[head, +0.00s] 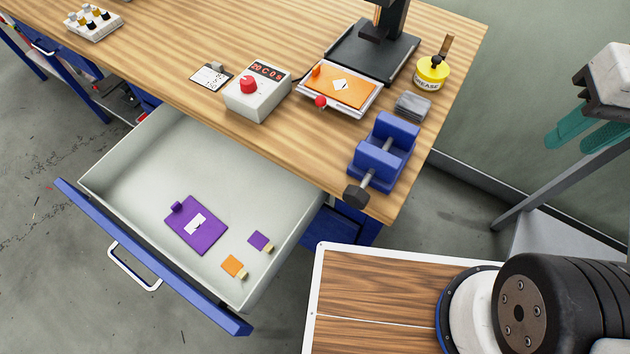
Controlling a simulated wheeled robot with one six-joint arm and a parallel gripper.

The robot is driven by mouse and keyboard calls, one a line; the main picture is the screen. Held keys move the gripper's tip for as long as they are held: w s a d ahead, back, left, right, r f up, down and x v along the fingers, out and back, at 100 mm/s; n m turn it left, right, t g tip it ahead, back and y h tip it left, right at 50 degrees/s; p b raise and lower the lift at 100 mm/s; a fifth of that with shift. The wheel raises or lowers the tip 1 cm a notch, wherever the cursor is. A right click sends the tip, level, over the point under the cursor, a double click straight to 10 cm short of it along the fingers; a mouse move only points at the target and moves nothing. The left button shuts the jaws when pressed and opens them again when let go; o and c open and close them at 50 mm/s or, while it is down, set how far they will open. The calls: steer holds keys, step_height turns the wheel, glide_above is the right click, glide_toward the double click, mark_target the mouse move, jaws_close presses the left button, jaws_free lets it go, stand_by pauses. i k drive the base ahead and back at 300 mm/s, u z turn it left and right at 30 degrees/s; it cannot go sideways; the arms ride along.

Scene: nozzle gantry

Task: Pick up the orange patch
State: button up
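The orange patch (232,265) is a small orange square with a pale tab on its right side. It lies flat in the open drawer (140,180), near the front right corner. A similar purple patch (257,240) lies just behind it to the right. My gripper (569,147) shows at the upper right edge, with two teal fingers apart and nothing seen between them. It is far from the drawer, beyond the bench's right end.
A larger purple plate (197,224) lies in the drawer. On the wooden bench (190,45) stand a control box (258,100), a white tray with an orange plate (342,88), a blue vise (385,150) and a yellow grease pot (432,75). The drawer's blue front (150,262) sticks out.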

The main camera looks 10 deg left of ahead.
mark_target(231, 265)
steer(key=z, duration=0.1)
steer(key=k, duration=1.4)
steer(key=u, duration=0.8)
steer(key=i, duration=1)
